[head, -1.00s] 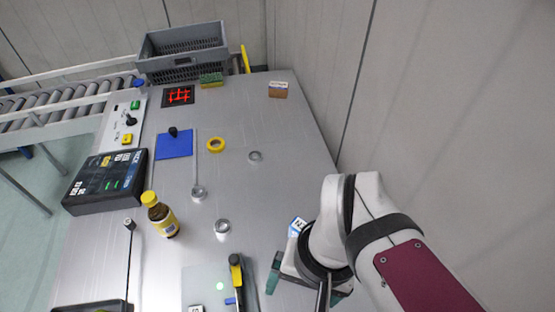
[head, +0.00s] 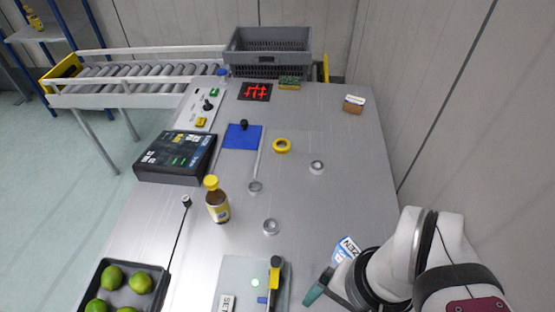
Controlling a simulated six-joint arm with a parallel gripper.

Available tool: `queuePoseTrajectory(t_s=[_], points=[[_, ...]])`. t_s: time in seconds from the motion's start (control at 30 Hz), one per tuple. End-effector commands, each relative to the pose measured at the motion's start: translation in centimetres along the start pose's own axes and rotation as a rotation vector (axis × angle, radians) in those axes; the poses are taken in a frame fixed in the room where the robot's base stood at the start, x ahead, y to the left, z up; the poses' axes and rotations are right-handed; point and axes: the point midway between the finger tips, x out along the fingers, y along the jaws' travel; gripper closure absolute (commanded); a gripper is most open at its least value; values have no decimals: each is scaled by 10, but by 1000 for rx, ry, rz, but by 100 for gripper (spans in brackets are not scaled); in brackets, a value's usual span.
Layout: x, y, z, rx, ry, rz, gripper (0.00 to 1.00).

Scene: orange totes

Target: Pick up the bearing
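Two small silvery rings lie on the grey metal table. One ring (head: 317,167) is right of the yellow tape roll; the other ring (head: 271,227) is nearer, right of the brown bottle. Either could be the bearing; I cannot tell which from this view. My gripper (head: 331,296) is at the bottom right, to the right of and nearer than both rings, touching neither. One teal finger shows clearly, spread out from the wrist; the other is hidden or cut off now. Both fingers showed apart earlier, and nothing is seen between them.
A brown bottle (head: 218,204), ladle (head: 255,187), yellow tape roll (head: 281,146) and blue pad (head: 238,142) stand or lie left of centre. A plate with a yellow-black handled device (head: 275,278) is in front. A white-blue lettered item (head: 345,249) is beside my gripper.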

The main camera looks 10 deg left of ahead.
Motion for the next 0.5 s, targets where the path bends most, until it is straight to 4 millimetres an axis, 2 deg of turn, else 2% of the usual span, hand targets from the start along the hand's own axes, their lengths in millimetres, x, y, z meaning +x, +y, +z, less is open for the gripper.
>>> queuePoseTrajectory(t_s=[0.13, 0.2, 0.43, 0.5], points=[[0, 0, 0, 0, 0, 0, 13], [0, 0, 0, 0, 0, 0, 7], [0, -1, -1, 4, -4, -1, 7], [-4, -9, -8, 37, -41, -8, 7]])
